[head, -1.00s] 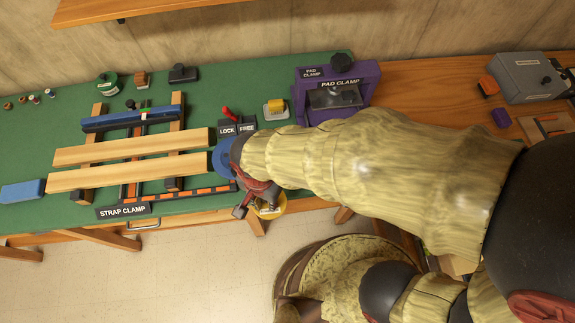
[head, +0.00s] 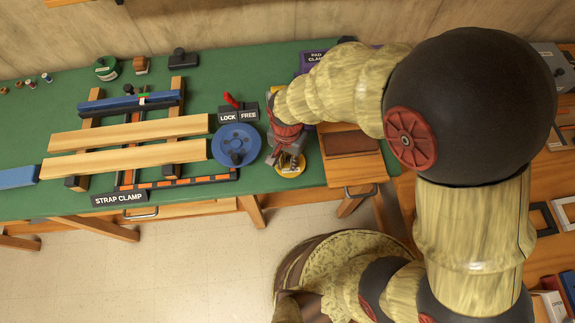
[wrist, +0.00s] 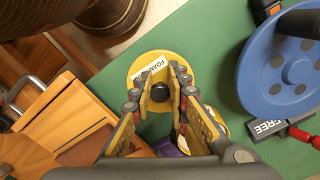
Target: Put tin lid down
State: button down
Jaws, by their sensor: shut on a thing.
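The tin lid (head: 290,168) is a round yellow disc near the front edge of the green bench top, right of the blue wheel. In the wrist view the lid (wrist: 136,72) shows a white label, partly hidden, and a dark knob between my fingers. My gripper (head: 287,158) is shut on the lid by this knob, and it also shows in the wrist view (wrist: 163,86). I cannot tell whether the lid touches the bench. Another yellow round thing (wrist: 218,126) shows partly behind my right finger in the wrist view.
The blue wheel (head: 236,145) and the LOCK/FREE sign (head: 238,115) with its red lever are close on the left. The strap clamp holds two wooden boards (head: 130,132). A wooden box with a brown top panel (head: 350,142) stands close on the right.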

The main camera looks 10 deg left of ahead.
aim_at(288, 166)
jog(key=shift+f+b, duration=0.3)
jog(key=shift+f, duration=1.15)
jog(key=shift+f, duration=0.1)
jog(key=c, duration=1.7)
grip_release()
notch_tip(288, 166, up, 12)
jog(key=p, duration=0.3)
jog(key=w+d+r+n+t, duration=0.1)
jog(key=d+r+n+t, duration=0.1)
jog(key=d+r, duration=1.1)
jog(key=s+d+r+t, duration=0.1)
jog(key=s+d+r, duration=0.1)
jog(key=d+r, duration=0.1)
jog(key=s+d+r+n+t, duration=0.1)
jog(key=s+d+r, duration=0.2)
jog(key=s+d+r+n+t, duration=0.1)
jog(key=s+d+r, duration=0.1)
jog(key=d+r, duration=0.1)
jog(key=shift+s+d+r+t, duration=0.25)
jog(key=shift+d+r+t, duration=0.15)
jog(key=shift+d, duration=0.2)
